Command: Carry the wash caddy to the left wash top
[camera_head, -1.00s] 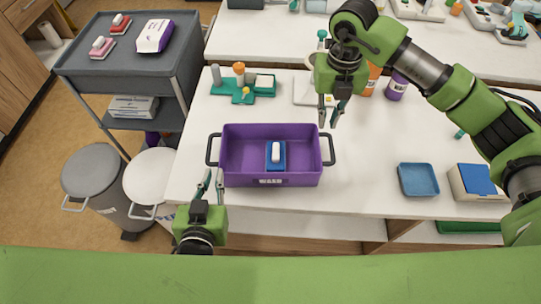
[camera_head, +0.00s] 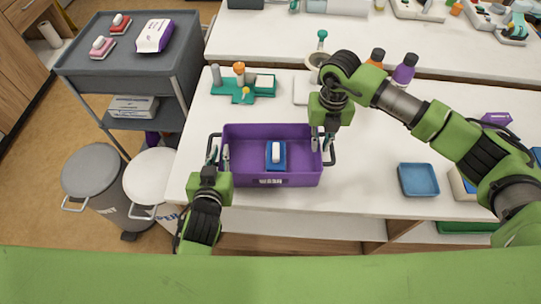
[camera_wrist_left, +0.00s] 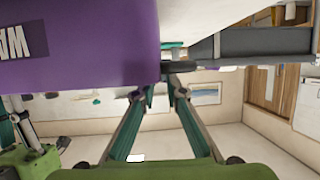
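The purple wash caddy (camera_head: 240,181) stands level on the near white table, a blue-and-white item (camera_head: 275,155) inside it. It has a dark handle at each end; the left one (camera_head: 211,148) is partly hidden by my fingers. My left gripper (camera_head: 218,154) is at that handle, its two fingers apart. In the left wrist view the caddy's purple side (camera_wrist_left: 80,60) fills the upper left, and the dark handle (camera_wrist_left: 180,67) shows at my fingertips. My right gripper (camera_head: 322,142) is at the right handle (camera_head: 331,158), fingers apart. Whether either gripper touches a handle is unclear.
A grey trolley (camera_head: 92,72) with several small items on top stands left of the table. Two lidded bins (camera_head: 90,170) stand below it. A green tray (camera_head: 243,88) is behind the caddy; a blue dish (camera_head: 418,180) is to its right.

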